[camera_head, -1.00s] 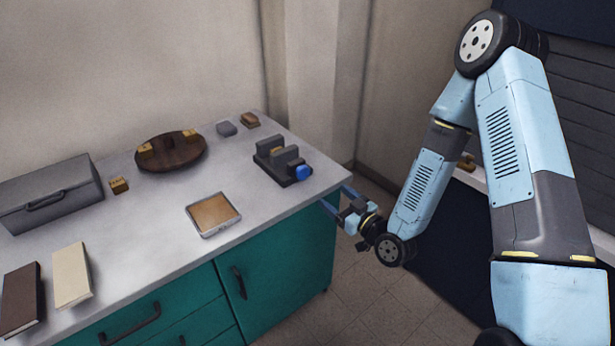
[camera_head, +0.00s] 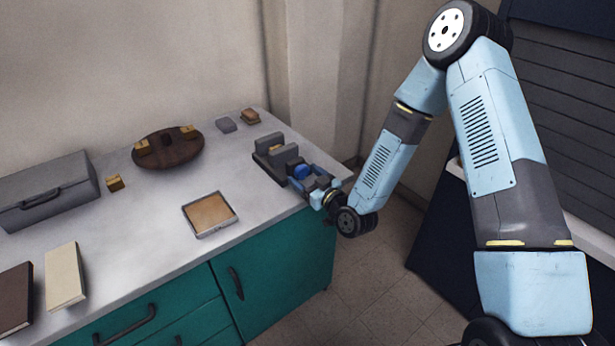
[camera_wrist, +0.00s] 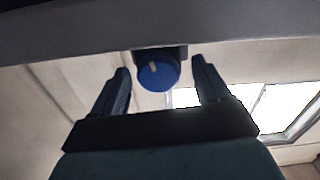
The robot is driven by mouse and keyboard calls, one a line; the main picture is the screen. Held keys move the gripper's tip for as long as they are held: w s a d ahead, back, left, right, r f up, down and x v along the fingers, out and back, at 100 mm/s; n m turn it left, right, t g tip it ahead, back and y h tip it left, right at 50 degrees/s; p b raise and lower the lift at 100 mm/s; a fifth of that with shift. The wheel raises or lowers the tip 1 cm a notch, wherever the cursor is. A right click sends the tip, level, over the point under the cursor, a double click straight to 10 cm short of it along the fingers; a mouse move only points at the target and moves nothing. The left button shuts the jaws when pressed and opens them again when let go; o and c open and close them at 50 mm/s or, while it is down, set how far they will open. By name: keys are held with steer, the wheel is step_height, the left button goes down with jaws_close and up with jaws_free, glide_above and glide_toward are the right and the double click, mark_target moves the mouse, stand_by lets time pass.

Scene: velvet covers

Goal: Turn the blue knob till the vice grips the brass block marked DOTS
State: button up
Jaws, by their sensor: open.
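The grey vice (camera_head: 274,156) stands near the right end of the bench. The blue knob (camera_head: 302,170) is on the vice's near right end. It also shows in the wrist view (camera_wrist: 157,75) with a pale mark on its face. My gripper (camera_head: 308,179) is open at the knob. In the wrist view its fingers (camera_wrist: 161,80) stand on either side of the knob, with a gap on each side.
A round dark wooden board (camera_head: 170,155) carries brass blocks, and another brass block (camera_head: 115,183) lies beside the grey box (camera_head: 48,190). A shallow tray (camera_head: 210,214), two books (camera_head: 64,277) and small blocks at the back share the bench. Bare bench surrounds the tray.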

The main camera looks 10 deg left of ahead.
steer(key=shift+d, duration=0.1)
steer(key=shift+w+d, duration=0.1)
steer(key=shift+d, duration=0.05)
steer(key=c, duration=1)
steer(key=shift+c, duration=0.2)
steer(key=shift+m, duration=0.5)
steer(key=m, duration=0.4)
steer(key=shift+m, duration=0.4)
steer(key=m, duration=0.5)
steer(key=shift+m, duration=0.3)
steer(key=o, duration=1)
